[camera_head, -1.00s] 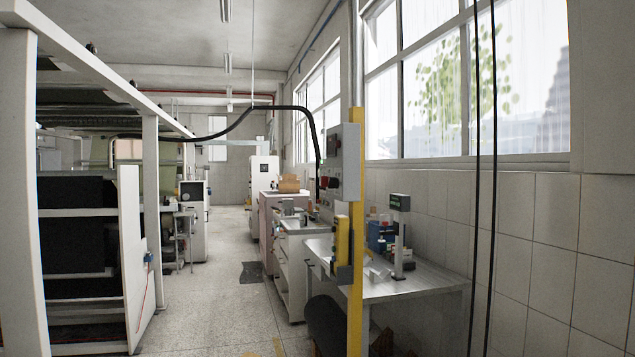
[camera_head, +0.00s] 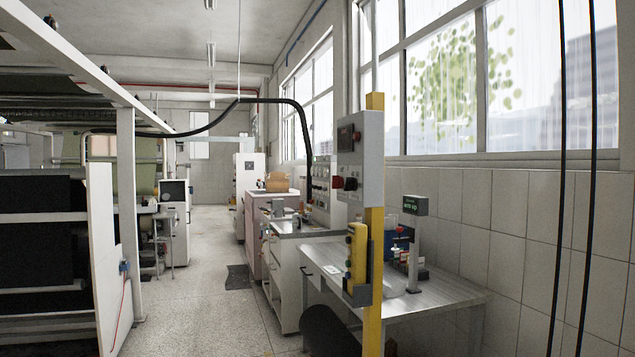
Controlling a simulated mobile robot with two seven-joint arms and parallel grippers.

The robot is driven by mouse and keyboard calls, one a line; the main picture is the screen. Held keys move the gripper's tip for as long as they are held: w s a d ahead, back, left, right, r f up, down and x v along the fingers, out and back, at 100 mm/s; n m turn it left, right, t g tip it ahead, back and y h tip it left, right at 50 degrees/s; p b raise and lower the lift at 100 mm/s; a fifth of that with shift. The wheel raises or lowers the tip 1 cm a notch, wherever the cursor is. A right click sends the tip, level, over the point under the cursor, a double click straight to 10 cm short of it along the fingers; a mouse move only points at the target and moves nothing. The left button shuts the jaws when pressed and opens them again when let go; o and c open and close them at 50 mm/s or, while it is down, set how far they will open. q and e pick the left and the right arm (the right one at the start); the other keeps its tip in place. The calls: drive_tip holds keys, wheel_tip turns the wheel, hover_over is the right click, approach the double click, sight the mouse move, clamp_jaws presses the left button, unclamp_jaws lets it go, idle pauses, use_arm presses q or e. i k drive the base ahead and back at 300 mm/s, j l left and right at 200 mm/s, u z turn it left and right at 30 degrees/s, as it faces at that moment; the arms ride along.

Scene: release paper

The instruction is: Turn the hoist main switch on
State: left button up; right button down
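A grey control box (camera_head: 371,160) is mounted on a yellow post (camera_head: 374,300) right of centre in the head view. Its narrow front face is seen at an angle. It carries a small dark display (camera_head: 346,138) at the top, with a red knob (camera_head: 337,182) and a black knob (camera_head: 350,184) below. I cannot tell which knob is the hoist main switch or what position it is in. A yellow hand pendant (camera_head: 356,252) sits in a grey holder lower on the post. Neither of my grippers is in view.
A steel table (camera_head: 440,290) with a small display stand (camera_head: 414,240) is behind the post. A dark rounded object (camera_head: 326,332) is low in front. Two black cables (camera_head: 560,170) hang at the right.

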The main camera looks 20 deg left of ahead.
sight(337, 181)
drive_tip(key=i+j, duration=0.35)
drive_tip(key=j, duration=0.15)
drive_tip(key=i+j, duration=0.3)
drive_tip(key=j, duration=0.2)
drive_tip(key=u, duration=0.05)
